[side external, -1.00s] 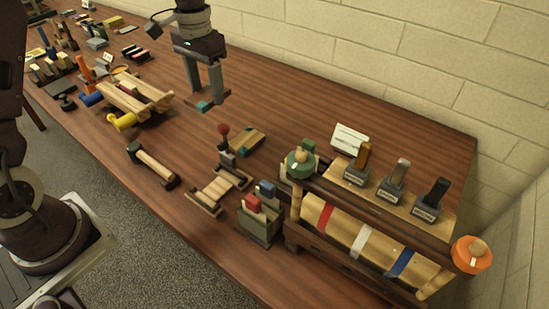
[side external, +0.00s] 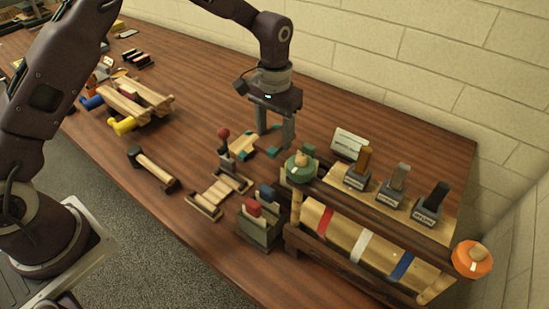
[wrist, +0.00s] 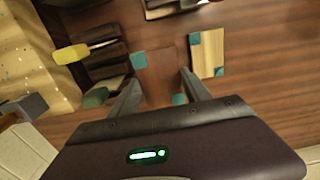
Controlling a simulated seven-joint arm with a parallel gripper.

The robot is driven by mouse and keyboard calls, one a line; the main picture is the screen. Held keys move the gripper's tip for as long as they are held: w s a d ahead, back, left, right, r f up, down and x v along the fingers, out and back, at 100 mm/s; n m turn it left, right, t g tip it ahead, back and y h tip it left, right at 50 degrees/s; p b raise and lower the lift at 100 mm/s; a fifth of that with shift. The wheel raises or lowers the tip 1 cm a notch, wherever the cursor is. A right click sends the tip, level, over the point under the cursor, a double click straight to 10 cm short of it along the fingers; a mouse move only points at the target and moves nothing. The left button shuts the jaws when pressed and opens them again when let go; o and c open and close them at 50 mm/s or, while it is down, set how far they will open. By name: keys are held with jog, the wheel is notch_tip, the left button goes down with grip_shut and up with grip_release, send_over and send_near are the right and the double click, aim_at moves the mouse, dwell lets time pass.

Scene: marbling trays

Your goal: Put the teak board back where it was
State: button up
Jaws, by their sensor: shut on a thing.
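The teak board (wrist: 158,75), dark reddish-brown with teal corners, is between the fingers of my gripper (wrist: 161,82) in the wrist view. In the side view my gripper (side external: 275,142) is shut on this board and low over the table; I cannot tell whether the board touches the tabletop. A lighter wooden board (wrist: 207,55), also with teal corners, lies beside it, and shows in the side view (side external: 242,146) just left of my gripper. The fingers partly hide the teak board in the side view.
Labelled stands (side external: 392,190) and a white card (side external: 349,142) are beyond. A stand with a red knob (side external: 223,133) is on the left. Bare table lies behind.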

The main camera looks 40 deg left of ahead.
aim_at(275, 163)
notch_tip(275, 163, down, 7)
jog(key=shift+r, duration=0.1)
jog(key=o, duration=1.5)
